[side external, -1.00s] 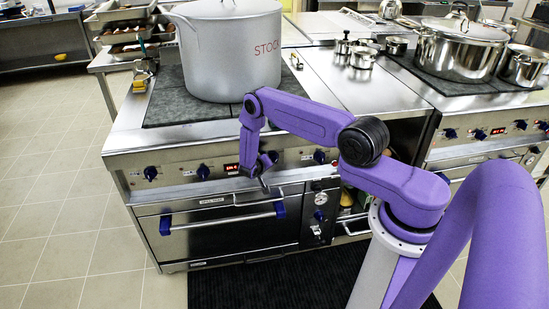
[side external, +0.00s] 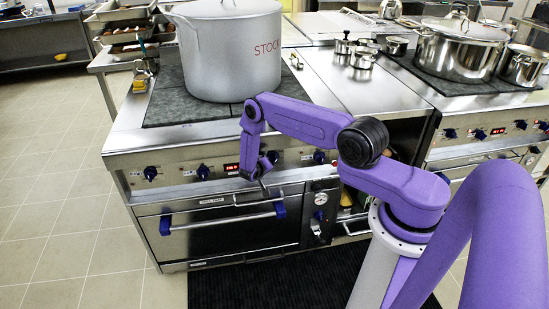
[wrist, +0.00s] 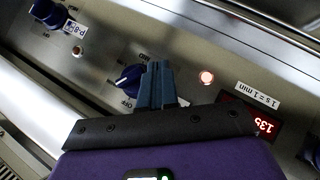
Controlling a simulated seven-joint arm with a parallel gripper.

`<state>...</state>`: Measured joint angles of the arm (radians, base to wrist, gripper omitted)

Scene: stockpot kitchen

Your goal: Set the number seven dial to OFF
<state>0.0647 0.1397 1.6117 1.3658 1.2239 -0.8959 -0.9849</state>
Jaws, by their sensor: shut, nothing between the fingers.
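In the wrist view, a blue dial (wrist: 130,78) sits on the steel control panel, with OFF printed near its lower edge. My gripper (wrist: 158,72) is shut and empty, its fingertips overlapping the dial's right side in the picture. I cannot tell whether they touch it. The fingers hide part of the dial and any number label it has. A second blue dial (wrist: 47,12) is at the top left, with a tag that looks like P-8. In the side view, my gripper (side external: 264,188) is in front of the panel, just below a dial (side external: 272,157).
More blue dials (side external: 150,173) line the range front. The oven handle (side external: 222,218) juts out below my gripper. A large stockpot (side external: 225,60) stands on the cooktop.

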